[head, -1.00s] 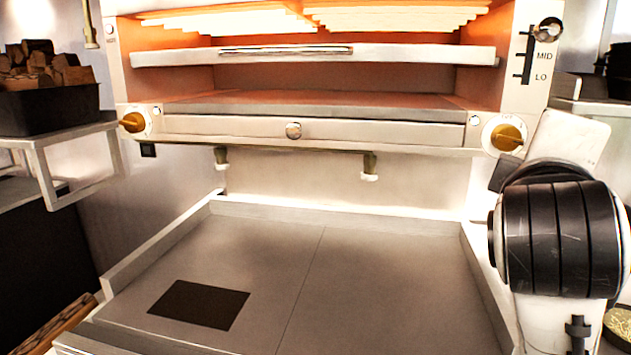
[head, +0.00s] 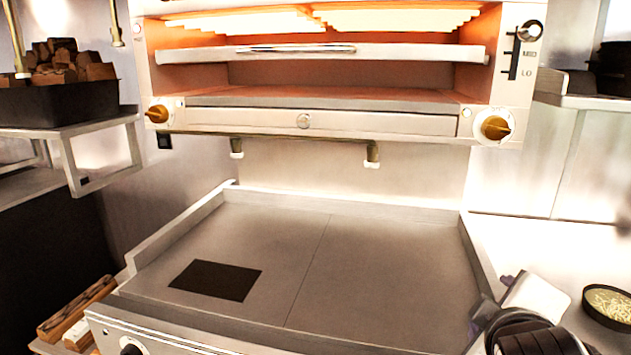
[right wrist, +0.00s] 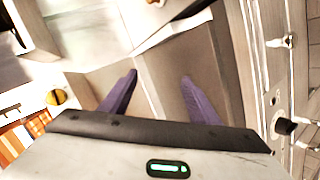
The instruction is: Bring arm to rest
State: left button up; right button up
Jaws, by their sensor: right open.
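My right arm is low at the bottom right of the head view, over the right edge of the griddle (head: 385,270). Its right gripper (head: 490,304) shows only as a pale body with bits of purple finger. In the right wrist view the two purple fingers of the right gripper (right wrist: 159,78) stand apart with nothing between them. My left gripper is not in view.
A glowing salamander grill (head: 320,122) hangs above the griddle. A dark plate (head: 217,280) lies on the griddle's left half. A bowl of pale shreds (head: 610,306) stands on the right counter. A black bin of wood chunks (head: 60,108) sits on the left shelf. The griddle's middle is clear.

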jog(key=s+a+f+m+g+y, duration=0.15)
jog(key=s+f, duration=0.25)
jog(key=f, duration=0.4)
jog(key=s+f+m+g+y, duration=0.1)
jog(key=s+f+g, duration=0.1)
jog(key=s+f, duration=0.5)
jog(key=s+a+f+m+g+y, duration=0.2)
jog(key=s+f+m+g+y, duration=0.15)
jog(key=s+f, duration=0.95)
jog(key=w+a+f+t, duration=0.1)
jog(key=a+f+t, duration=0.1)
jog(key=f, duration=0.4)
jog(key=w+a+f+t+y, duration=0.1)
jog(key=w+a+f+t, duration=0.1)
jog(key=f, duration=0.4)
jog(key=shift+w+a+f+y, duration=0.25)
jog(key=shift+a+f+y, duration=0.05)
jog(key=shift+a, duration=0.6)
